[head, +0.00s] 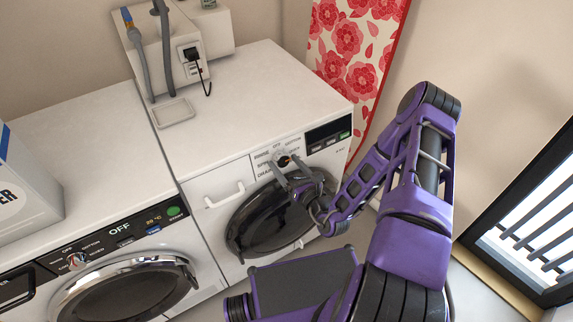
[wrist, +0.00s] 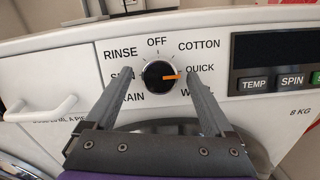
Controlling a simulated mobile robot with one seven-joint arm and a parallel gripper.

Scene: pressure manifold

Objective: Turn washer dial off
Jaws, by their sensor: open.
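The washer (head: 231,193) in front of my gripper is white with a round dark door. Its black dial (wrist: 158,77) has an orange pointer that points right, towards QUICK. OFF is printed above the dial, with RINSE and COTTON to either side of it. The dial also shows small in the head view (head: 284,161). My gripper (wrist: 161,74) is open, with one finger on each side of the dial. I cannot tell whether the fingers touch it. The lower labels are partly hidden by the fingers.
A second machine (head: 128,264) stands at the left; its display reads OFF. A white handle (wrist: 40,110) sticks out left of the dial. A dark display with buttons (wrist: 278,62) is at the right. A floral ironing board (head: 359,50) leans behind the washer.

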